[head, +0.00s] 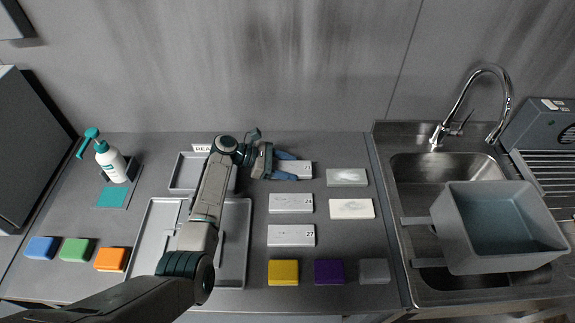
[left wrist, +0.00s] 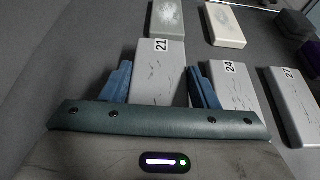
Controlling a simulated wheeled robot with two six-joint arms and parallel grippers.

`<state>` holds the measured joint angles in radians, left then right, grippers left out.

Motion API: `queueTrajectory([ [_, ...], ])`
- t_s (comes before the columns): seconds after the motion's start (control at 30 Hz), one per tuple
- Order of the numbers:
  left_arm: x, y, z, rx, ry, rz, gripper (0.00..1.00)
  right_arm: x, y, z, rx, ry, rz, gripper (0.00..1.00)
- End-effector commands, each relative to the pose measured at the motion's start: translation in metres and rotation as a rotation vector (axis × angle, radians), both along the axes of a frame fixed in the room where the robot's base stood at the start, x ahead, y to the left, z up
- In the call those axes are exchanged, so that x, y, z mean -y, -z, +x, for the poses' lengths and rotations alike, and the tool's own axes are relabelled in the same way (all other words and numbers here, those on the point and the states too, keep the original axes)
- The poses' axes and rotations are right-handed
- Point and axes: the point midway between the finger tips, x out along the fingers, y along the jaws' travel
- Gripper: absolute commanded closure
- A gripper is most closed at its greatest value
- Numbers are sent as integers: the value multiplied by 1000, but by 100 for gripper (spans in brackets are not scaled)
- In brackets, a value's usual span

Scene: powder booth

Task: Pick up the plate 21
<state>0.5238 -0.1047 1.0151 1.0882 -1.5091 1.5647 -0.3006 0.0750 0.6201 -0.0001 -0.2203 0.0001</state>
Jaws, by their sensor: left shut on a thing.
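Plate 21 (head: 307,168) is a light grey slab with a black number label, in the back row of plates on the bench. It also shows in the left wrist view (left wrist: 158,85), its near end between my blue fingers. My left gripper (head: 296,167) reaches it from the left and is shut on it, one finger along each long side. I cannot tell whether the plate is clear of the bench. My right gripper is in neither view.
Plate 24 (head: 290,204) and plate 27 (head: 291,236) lie in front of it. Two white-smeared plates (head: 346,177) (head: 351,209) lie to the right. Trays (head: 246,270) lie under my arm. A sink (head: 402,175) with a grey bin (head: 490,240) is at right.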

Motion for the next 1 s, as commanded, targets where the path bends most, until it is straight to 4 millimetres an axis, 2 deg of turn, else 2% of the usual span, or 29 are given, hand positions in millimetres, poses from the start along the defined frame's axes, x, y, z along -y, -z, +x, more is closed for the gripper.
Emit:
queueTrajectory([
  [0.03, 0, -16, 1, 1, -1, -1, 82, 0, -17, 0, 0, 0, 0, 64],
  [0.07, 0, -19, 0, 0, -1, -1, 82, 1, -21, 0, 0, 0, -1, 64],
  [0.27, -13, -18, -29, -1, -2, 1, 82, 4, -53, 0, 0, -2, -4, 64],
  [0.4, -26, -13, -61, 2, -2, 0, 82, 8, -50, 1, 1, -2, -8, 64],
  [0.7, -50, -19, -116, 1, -1, 0, 82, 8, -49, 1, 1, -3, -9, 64],
  [1.0, -62, -23, -144, 2, 0, -1, 82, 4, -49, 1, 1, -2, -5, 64],
])
